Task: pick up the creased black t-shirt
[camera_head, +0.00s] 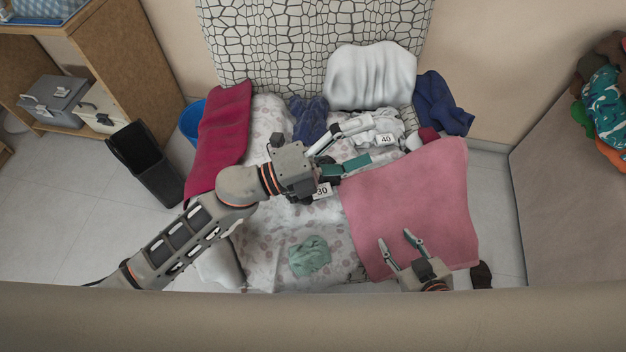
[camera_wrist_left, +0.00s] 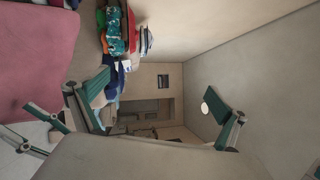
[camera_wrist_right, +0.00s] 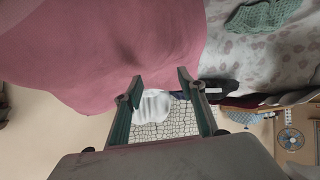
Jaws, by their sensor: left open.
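I cannot pick out a clearly black t-shirt in any view. The darkest cloths are a crumpled dark blue one (camera_head: 308,118) near the bed's middle and a navy one (camera_head: 440,102) at its right back. A small dark brown piece (camera_head: 481,275) lies past the pink blanket's lower right corner. My left gripper (camera_head: 360,146) is open with nothing seen between its fingers, over the bed's middle, right of the crumpled dark blue cloth. My right gripper (camera_head: 396,238) is open and empty over the pink blanket's lower part; its fingers (camera_wrist_right: 160,78) are spread in its wrist view.
A pink blanket (camera_head: 420,200) covers the bed's right side; a red blanket (camera_head: 220,130) hangs at its left. A green cloth (camera_head: 310,256) lies near the front. A white pillow (camera_head: 370,78) stands at the back. A black bin (camera_head: 145,160) and blue bucket (camera_head: 192,122) stand left.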

